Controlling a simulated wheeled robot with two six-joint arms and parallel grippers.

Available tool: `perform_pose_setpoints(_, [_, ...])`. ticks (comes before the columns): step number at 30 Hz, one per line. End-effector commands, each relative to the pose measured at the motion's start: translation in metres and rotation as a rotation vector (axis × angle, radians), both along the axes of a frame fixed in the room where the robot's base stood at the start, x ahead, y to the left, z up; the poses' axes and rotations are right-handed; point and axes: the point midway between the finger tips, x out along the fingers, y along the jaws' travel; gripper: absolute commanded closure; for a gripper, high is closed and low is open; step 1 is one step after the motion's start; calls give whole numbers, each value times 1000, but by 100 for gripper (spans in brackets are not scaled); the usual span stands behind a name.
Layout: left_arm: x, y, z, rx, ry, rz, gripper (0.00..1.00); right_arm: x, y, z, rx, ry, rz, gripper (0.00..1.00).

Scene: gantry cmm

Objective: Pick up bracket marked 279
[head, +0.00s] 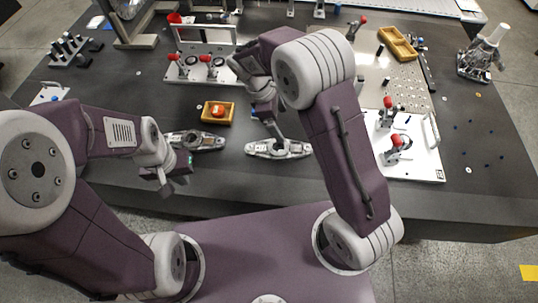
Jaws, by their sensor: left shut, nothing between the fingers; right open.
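Two flat, silvery metal brackets lie near the table's front edge. One bracket (301,150) is in the middle, and the other bracket (207,141) is to its left. No number is readable on either, so I cannot tell which is marked 279. My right gripper (279,137) is open and points down at the middle bracket's central part, hiding some of it. I cannot tell whether it touches the bracket. My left gripper (175,186) is shut and empty, in front of the left bracket near the table's front edge.
An orange tray (232,119) with a red-orange button stands behind the brackets. White fixture plates with red-handled clamps (393,144) stand to the right and at the back (177,80). A wooden tray (398,43) is at the back right. The front right tabletop (488,195) is mostly clear.

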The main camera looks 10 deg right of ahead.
Motion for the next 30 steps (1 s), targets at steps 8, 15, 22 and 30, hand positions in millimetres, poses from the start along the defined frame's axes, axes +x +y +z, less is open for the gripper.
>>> perform_pose_setpoints(8, [0,0,-11,0,-1,0,100,-15,27,-40,-27,59,81,8])
perform_pose_setpoints(15, [0,0,-17,0,-1,0,100,-17,15,-69,-26,61,79,8])
perform_pose_setpoints(22, [0,0,-18,0,-1,0,100,-18,12,-81,-25,60,77,8])
perform_pose_setpoints(30, [0,0,-26,0,-1,0,100,-20,0,-123,-25,59,76,8])
